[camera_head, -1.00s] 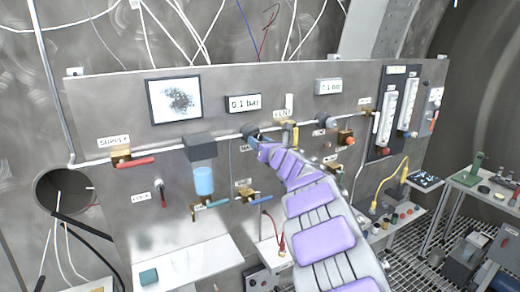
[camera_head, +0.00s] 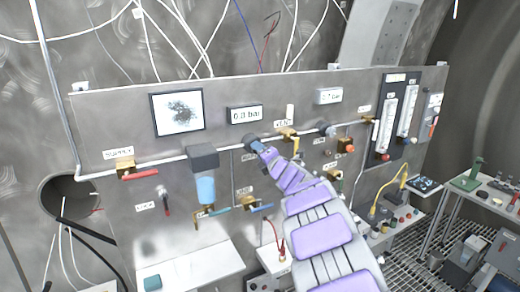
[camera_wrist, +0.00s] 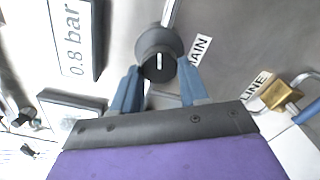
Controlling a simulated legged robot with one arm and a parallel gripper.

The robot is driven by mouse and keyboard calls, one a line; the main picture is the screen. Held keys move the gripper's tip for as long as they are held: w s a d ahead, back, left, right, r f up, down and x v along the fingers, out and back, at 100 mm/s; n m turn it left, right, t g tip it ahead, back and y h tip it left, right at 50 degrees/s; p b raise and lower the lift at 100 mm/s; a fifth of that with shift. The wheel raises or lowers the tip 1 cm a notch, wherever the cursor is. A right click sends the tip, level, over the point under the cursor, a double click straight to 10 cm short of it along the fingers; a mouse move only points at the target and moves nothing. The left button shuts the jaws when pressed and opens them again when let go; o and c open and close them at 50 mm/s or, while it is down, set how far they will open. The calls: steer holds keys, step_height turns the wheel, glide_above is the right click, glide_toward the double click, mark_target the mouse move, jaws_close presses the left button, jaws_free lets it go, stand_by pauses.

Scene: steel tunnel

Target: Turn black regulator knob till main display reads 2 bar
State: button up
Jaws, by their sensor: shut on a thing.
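The black regulator knob (camera_wrist: 158,64) shows in the wrist view as a round dark cap with a white mark pointing roughly straight up and down. My gripper (camera_wrist: 160,78) has its two blue fingers on either side of the knob, shut on it. In the head view the knob (camera_head: 251,141) is partly hidden by my gripper (camera_head: 262,149). The main display (camera_wrist: 73,38) reads 0.8 bar in the wrist view. It also shows on the panel, above the knob, in the head view (camera_head: 245,115), where its digits are blurred.
A second display (camera_head: 328,96) sits further right and is hard to read. A red-handled supply valve (camera_head: 126,168) and a filter with a blue bowl (camera_head: 205,188) are left of the knob. A brass valve (camera_wrist: 278,96) lies right of my gripper in the wrist view.

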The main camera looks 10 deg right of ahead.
steer(key=shift+d+f+m+p, duration=0.1)
steer(key=shift+m+p, duration=5)
steer(key=shift+m, duration=1.1)
steer(key=shift+d+f+m+p, duration=0.1)
steer(key=shift+m+p, duration=4.95)
steer(key=shift+m, duration=1.15)
steer(key=o, duration=1)
steer(key=shift+w+r, duration=0.1)
steer(key=shift+w, duration=0.05)
steer(key=shift+o, duration=0.3)
steer(key=shift+r, duration=0.15)
steer(key=shift+s, duration=0.2)
